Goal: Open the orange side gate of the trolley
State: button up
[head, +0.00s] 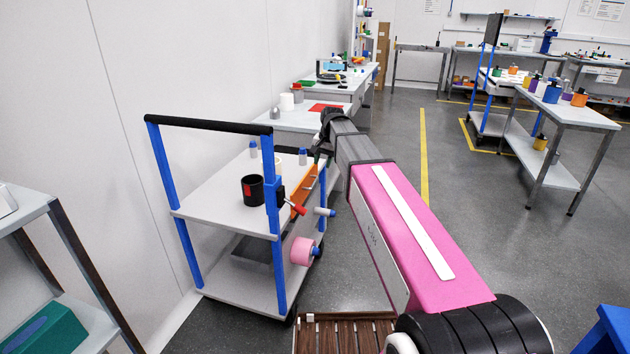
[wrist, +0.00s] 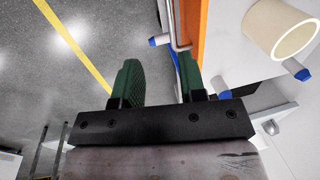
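The trolley (head: 220,188) has blue posts, pale shelves and a black push bar. Its orange side gate (head: 307,189) stands along the right side of the top shelf and looks upright. In the wrist view the gate (wrist: 191,28) is an orange strip just right of my right finger. A thin grey metal handle (wrist: 173,22) runs beside it, near the fingertips. My gripper (wrist: 158,60) has its green fingers apart, with only floor seen between them. In the head view the gripper is at the gate's far end, mostly hidden by my wrist.
On the top shelf stand a black mug (head: 252,189) and blue-capped bottles (head: 303,157). A cream roll (wrist: 281,28) shows in the wrist view. A wall is left; open floor (head: 390,205) lies right.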

aim_at(315, 183)
jog(key=a+f, duration=0.1)
jog(key=f, duration=0.2)
jog(key=w+a+f, duration=0.1)
jog(key=f, duration=0.2)
jog(key=a+f, duration=0.1)
jog(key=f, duration=0.2)
jog(key=shift+w, duration=0.25)
grip_shut()
